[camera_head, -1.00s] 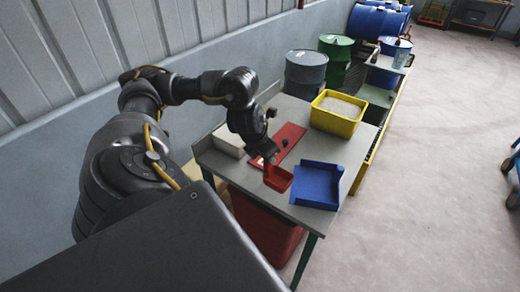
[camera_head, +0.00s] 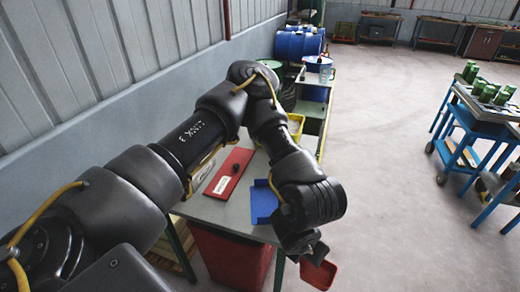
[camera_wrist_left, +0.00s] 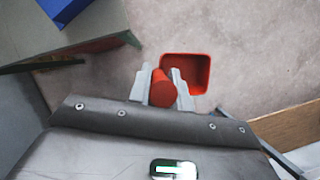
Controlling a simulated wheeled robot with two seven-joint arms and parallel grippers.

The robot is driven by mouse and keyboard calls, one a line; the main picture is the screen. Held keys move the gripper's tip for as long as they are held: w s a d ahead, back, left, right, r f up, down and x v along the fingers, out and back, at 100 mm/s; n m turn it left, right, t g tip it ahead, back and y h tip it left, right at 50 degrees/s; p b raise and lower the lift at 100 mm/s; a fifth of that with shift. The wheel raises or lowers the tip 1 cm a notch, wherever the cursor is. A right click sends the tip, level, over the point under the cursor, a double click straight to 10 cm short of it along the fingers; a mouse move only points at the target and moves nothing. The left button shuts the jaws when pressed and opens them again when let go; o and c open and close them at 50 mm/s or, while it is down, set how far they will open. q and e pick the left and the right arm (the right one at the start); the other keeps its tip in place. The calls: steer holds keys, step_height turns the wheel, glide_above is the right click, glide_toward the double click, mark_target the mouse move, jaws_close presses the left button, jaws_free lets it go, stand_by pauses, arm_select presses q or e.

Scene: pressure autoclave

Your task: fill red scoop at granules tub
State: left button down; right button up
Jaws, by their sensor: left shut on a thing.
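My left gripper (camera_head: 308,250) is shut on the handle of the red scoop (camera_head: 318,273). The scoop hangs over the floor, off the table's near right corner. In the left wrist view, the handle (camera_wrist_left: 161,90) sits between the fingers (camera_wrist_left: 163,90). The scoop's bowl (camera_wrist_left: 200,62) lies beyond them and shows bare red inside, with no granules visible. The yellow granules tub (camera_head: 299,119) stands at the table's far end. My left arm hides most of it, and only a small part of the granules shows. My right gripper is in neither current view.
A blue open tray (camera_head: 263,203) and a red mat (camera_head: 236,163) lie on the grey table (camera_head: 225,212). A red bin (camera_head: 228,256) stands below. Drums (camera_head: 298,44) stand beyond the table. A blue trolley (camera_head: 482,125) is at right, with clear floor between.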

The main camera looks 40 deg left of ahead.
mark_target(309, 282)
arm_select(q)
steer(key=s+d+n, duration=0.1)
steer(key=n, duration=0.1)
steer(key=d+f+n+y, duration=0.1)
steer(key=n, duration=0.1)
steer(key=s+d+n+y, duration=0.1)
steer(key=n, duration=0.1)
steer(key=shift+s+d+f, duration=0.25)
steer(key=shift+s+d, duration=0.1)
steer(key=s+a+f+n+g, duration=0.1)
steer(key=a+f+n+g, duration=0.1)
steer(key=n, duration=0.8)
steer(key=s+a+f+n+g+h, duration=0.1)
steer(key=a+n+g, duration=0.3)
steer(key=n, duration=0.7)
steer(key=s+a+f+n+g, duration=0.1)
steer(key=a+f+n+g, duration=0.2)
steer(key=a+n, duration=0.3)
steer(key=n, duration=0.4)
steer(key=shift+s+a+f+n+b, duration=0.2)
steer(key=shift+s+a+n+b, duration=0.1)
steer(key=shift+a+b, duration=0.1)
